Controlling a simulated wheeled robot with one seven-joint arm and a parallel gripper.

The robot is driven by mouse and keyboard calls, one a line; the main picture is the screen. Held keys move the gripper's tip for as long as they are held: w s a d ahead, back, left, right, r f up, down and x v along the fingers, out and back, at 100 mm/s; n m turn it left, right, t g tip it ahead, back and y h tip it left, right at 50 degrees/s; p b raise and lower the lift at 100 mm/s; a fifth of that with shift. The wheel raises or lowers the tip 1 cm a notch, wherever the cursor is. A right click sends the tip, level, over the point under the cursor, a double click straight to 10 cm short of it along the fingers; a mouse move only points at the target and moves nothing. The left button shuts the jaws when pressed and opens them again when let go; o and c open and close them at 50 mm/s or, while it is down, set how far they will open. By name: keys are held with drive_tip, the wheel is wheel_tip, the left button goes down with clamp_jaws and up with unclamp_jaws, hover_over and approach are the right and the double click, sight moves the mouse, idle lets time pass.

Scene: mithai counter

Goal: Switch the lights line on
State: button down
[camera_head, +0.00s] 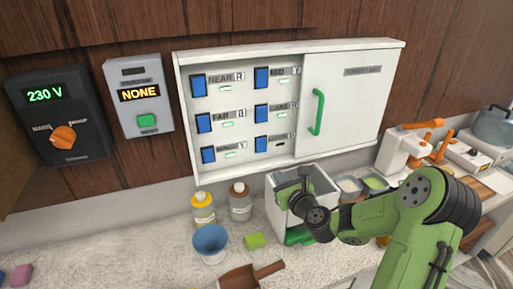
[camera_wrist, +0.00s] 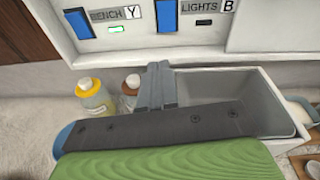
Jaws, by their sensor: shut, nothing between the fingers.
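A white wall panel (camera_head: 245,160) carries several blue rocker switches, each with a label and a small lamp. The lights switch (camera_head: 261,144) is at the bottom right of the group; its lamp (camera_head: 281,144) is dark, while the other lamps glow green. In the wrist view the blue lights switch (camera_wrist: 165,16) is at the top, beside the label "LIGHTS B". My gripper (camera_wrist: 158,70) is shut and empty, its fingertips pointing up toward the panel, below the lights switch and apart from it in the picture.
A sliding white door (camera_head: 350,105) with a green handle covers the panel's right half. A 230 V box (camera_head: 60,120) hangs at left.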

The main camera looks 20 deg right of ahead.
sight(262, 151)
drive_tip(key=shift+w+d+r+m+h, duration=0.15)
drive_tip(key=shift+d+m+h, duration=0.15)
drive_tip(key=shift+d+m, duration=0.35)
drive_tip(key=shift+a, duration=0.15)
drive_tip(key=shift+w+a, duration=0.1)
drive_tip(key=shift+w, duration=0.2)
drive_tip(key=w+p, duration=0.1)
drive_tip(key=w, duration=0.3)
drive_tip(key=w+f+p, duration=0.1)
drive_tip(key=w, duration=0.3)
drive_tip(key=w+p, duration=0.1)
drive_tip(key=w, duration=0.3)
drive_tip(key=shift+w+a+f, duration=0.1)
drive_tip(key=shift+w+f, duration=0.15)
drive_tip(key=shift+f, duration=0.05)
drive_tip(key=shift+w+f, duration=0.1)
drive_tip(key=shift+w, duration=0.3)
